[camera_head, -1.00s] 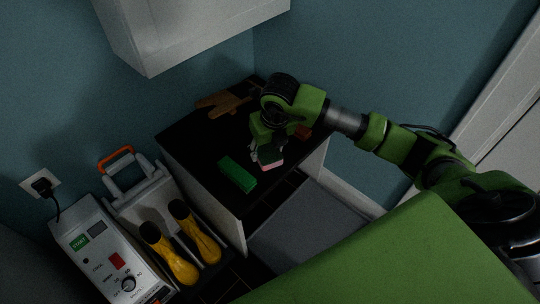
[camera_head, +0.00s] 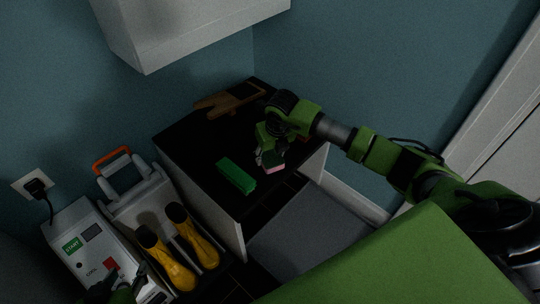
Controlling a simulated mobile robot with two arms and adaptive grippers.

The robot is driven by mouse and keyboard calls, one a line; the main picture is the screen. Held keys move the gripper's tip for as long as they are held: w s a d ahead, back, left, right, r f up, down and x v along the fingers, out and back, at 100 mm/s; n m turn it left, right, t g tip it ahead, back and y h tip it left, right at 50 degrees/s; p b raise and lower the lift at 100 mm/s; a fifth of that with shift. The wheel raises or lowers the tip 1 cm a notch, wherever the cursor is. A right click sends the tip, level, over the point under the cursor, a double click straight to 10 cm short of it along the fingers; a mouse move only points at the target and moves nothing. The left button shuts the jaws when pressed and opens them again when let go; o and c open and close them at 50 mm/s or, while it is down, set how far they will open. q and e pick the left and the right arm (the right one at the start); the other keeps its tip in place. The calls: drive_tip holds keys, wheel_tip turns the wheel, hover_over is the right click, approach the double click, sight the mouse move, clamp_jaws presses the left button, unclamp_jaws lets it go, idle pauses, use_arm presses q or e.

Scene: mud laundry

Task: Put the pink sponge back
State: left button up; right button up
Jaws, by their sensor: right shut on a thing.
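The pink sponge (camera_head: 273,169) shows as a small pink piece at the tips of my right gripper (camera_head: 270,158), low over the front right part of the black cabinet top (camera_head: 195,143). My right gripper is shut on it and hides most of it. I cannot tell whether the sponge touches the top. A green block (camera_head: 236,176), perhaps another sponge, lies on the top just left of my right gripper, apart from it. My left gripper (camera_head: 128,284) shows only in part at the bottom left, in front of the white machine; its jaws are unclear.
A brown wooden piece (camera_head: 229,99) lies at the back of the cabinet top. Left of the cabinet stand yellow boots (camera_head: 167,262), a grey carrier with an orange handle (camera_head: 112,155) and a white machine with buttons (camera_head: 90,238). A white wall cabinet (camera_head: 185,30) hangs above.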

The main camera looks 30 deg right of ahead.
use_arm(q)
drive_tip(key=shift+w, duration=0.1)
use_arm(e)
drive_tip(key=shift+f, duration=0.1)
drive_tip(key=o, duration=1)
use_arm(q)
drive_tip(key=shift+w+d+r, duration=0.1)
drive_tip(key=shift+w+r, duration=0.05)
drive_tip(key=shift+r, duration=0.05)
